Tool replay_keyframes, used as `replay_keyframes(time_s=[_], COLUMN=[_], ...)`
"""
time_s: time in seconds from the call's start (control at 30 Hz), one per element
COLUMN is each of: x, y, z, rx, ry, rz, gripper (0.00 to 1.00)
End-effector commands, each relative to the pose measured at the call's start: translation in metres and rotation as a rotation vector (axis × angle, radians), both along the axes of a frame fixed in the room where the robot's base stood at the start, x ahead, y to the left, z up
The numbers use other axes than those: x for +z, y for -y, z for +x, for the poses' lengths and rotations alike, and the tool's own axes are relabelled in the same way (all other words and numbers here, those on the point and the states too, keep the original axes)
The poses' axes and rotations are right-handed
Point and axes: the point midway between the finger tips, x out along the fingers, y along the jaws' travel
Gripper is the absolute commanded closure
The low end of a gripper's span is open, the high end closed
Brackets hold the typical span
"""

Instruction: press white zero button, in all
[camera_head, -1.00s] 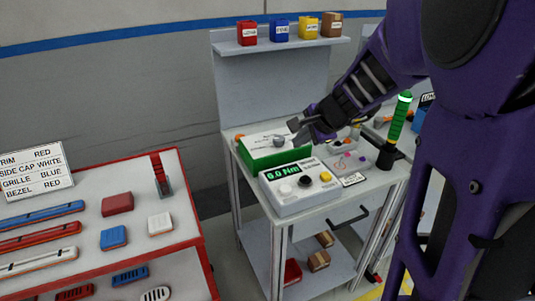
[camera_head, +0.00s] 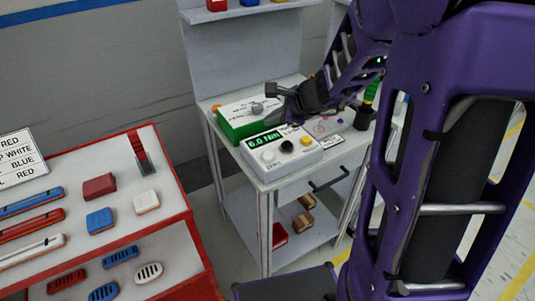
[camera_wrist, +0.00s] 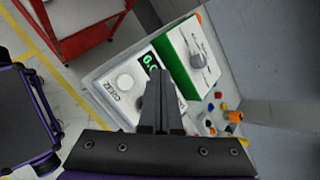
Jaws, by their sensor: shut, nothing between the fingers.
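The white zero button (camera_head: 268,156) is a round white knob at the left of the front of a white meter box (camera_head: 300,160). The box has a green display (camera_head: 265,140) reading 6.0 Nm, a black knob (camera_head: 287,146) and a yellow button (camera_head: 306,141). In the wrist view the white button (camera_wrist: 124,82) is left of and beyond my gripper's fingertips (camera_wrist: 158,75).
A green and white box (camera_head: 240,124) with a grey knob stands behind the meter on the grey cart (camera_head: 262,184). A green-handled tool (camera_head: 370,92) stands at the right. A red table (camera_head: 180,207) with coloured parts is at left.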

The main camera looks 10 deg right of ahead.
Motion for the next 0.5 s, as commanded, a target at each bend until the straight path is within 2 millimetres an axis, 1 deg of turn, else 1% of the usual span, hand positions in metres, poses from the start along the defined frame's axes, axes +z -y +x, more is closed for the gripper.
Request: replay_keyframes(time_s=[0.17, 0.27, 0.33, 0.4, 0.5], x=[-0.011, -0.023, -0.034, -0.05, -0.064], y=[0.0, 0.0, 0.0, 0.0, 0.0], z=[0.0, 0.0, -0.001, 0.0, 0.0], rx=[0.001, 0.0, -0.001, 0.002, 0.001], ry=[-0.003, -0.003, -0.005, -0.001, -0.001], rz=[0.001, 0.001, 0.001, 0.0, 0.0], gripper=[1.0, 1.0, 1.0, 1.0, 1.0])
